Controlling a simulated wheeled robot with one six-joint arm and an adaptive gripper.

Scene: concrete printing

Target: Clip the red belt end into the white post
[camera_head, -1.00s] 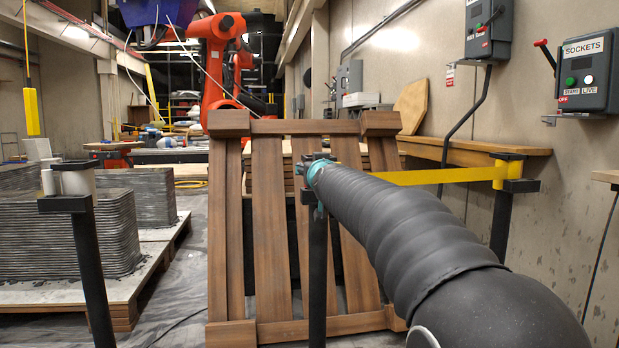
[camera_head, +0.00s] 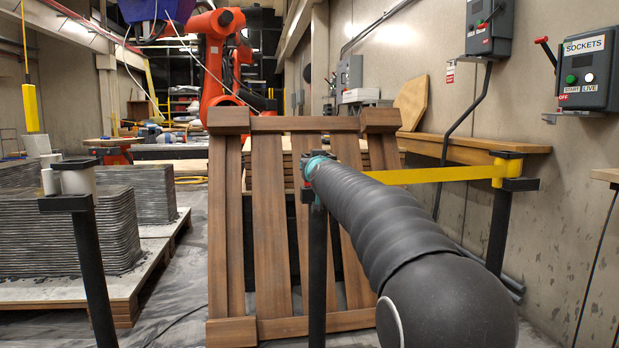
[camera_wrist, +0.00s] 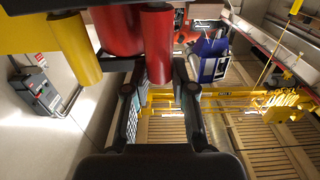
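The red belt end (camera_wrist: 158,45) is a red upright cylinder at the top centre of the wrist view, beside a thicker red cylinder (camera_wrist: 118,28). My gripper (camera_wrist: 158,68) has one finger on either side of the red belt end's lower part. Whether the fingers press on it is unclear. In the head view my gripper (camera_head: 312,168) is at the middle black post (camera_head: 317,265), and my arm hides most of it. The white post (camera_head: 77,180) stands at the left, a white cylinder on a black stand, with a thinner white cylinder (camera_head: 48,181) beside it.
A yellow belt (camera_head: 430,176) runs from the right-hand post (camera_head: 498,215) toward the middle post. A wooden slatted frame (camera_head: 268,220) stands behind my gripper. Stacked grey printed pieces (camera_head: 65,235) lie on a pallet at left. Floor shows between the left and middle posts.

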